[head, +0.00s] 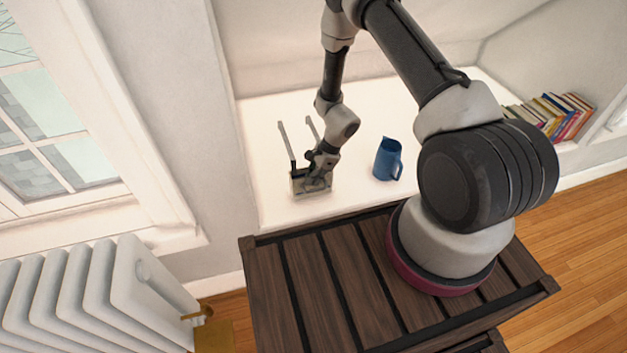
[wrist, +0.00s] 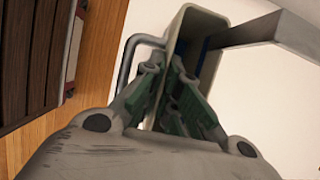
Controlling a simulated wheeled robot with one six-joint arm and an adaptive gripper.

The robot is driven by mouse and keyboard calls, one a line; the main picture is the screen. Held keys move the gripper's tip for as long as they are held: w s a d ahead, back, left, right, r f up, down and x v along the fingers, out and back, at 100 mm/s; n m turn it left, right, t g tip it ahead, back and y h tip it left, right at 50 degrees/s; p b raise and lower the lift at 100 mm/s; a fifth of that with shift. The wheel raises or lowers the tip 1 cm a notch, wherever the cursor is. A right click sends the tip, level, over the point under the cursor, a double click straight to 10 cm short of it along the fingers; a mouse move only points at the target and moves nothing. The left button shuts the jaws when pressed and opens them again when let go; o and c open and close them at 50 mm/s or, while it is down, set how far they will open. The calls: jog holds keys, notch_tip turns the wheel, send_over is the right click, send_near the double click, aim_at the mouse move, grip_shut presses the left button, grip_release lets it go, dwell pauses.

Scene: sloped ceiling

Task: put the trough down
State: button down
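The trough (head: 311,186) is a small pale, box-like container, seen low over the front part of the white ledge. I cannot tell whether its underside touches the ledge. In the wrist view the trough (wrist: 203,24) is long and narrow, with a grey tube handle on its left and a flat grey bar on its right. My gripper (head: 316,176) is at the trough from above. In the wrist view my gripper (wrist: 172,85) has its fingers close about the trough's wall, one on each side, and appears shut on it. The fingertips are partly hidden.
A blue jug (head: 387,160) stands on the white ledge (head: 372,117), right of the trough. Books (head: 553,114) stand farther right. A slatted dark wood surface (head: 290,290) is in front, and a white radiator (head: 95,290) at lower left. The ledge between trough and jug is clear.

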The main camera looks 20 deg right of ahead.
jog(key=shift+f, duration=0.55)
jog(key=shift+f, duration=0.1)
jog(key=c, duration=1.6)
grip_release()
jog(key=shift+c, duration=0.2)
